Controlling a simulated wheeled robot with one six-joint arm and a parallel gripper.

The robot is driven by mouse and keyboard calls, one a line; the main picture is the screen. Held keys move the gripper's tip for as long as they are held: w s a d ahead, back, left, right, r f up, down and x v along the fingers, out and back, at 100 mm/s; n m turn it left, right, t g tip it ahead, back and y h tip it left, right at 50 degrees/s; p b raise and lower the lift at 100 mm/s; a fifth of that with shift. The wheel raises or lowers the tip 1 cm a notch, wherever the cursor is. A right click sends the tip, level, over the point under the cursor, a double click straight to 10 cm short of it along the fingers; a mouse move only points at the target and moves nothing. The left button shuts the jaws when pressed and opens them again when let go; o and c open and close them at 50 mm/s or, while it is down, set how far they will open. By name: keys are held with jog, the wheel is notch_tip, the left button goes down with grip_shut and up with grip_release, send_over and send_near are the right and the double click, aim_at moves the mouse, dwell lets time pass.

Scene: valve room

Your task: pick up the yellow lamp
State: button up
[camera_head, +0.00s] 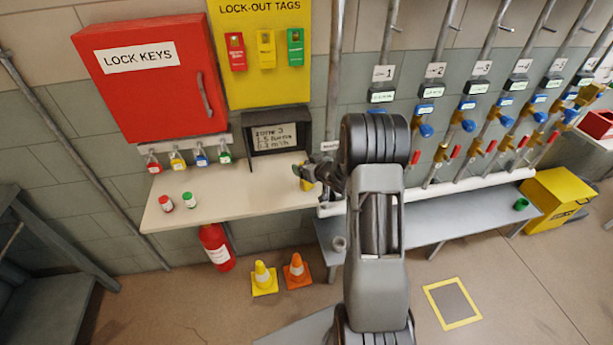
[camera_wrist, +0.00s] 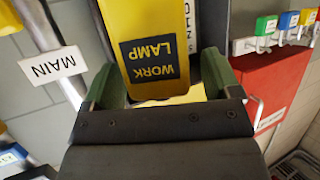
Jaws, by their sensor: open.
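The yellow lamp (camera_wrist: 150,20) is labelled "WORK LAMP" and fills much of the wrist view's top centre, with its label upside down. My gripper (camera_wrist: 161,78) is open, with a green-sided finger on each side of the lamp. A gap shows beside the left finger; I cannot tell whether either finger touches it. In the head view, a small yellow part of the lamp (camera_head: 304,180) shows by the right end of the cream shelf. My gripper (camera_head: 318,172) is around it there, and my arm hides the rest.
The cream shelf (camera_head: 240,195) holds a red-capped and a green-capped jar (camera_head: 189,200). Padlocks hang on a rail (camera_head: 185,148) at the left. Pipes with blue valves (camera_head: 468,125) rise at the right. Cones (camera_head: 263,278) stand below.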

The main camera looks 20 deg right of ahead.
jog(key=c, duration=1.5)
jog(key=shift+r, duration=0.1)
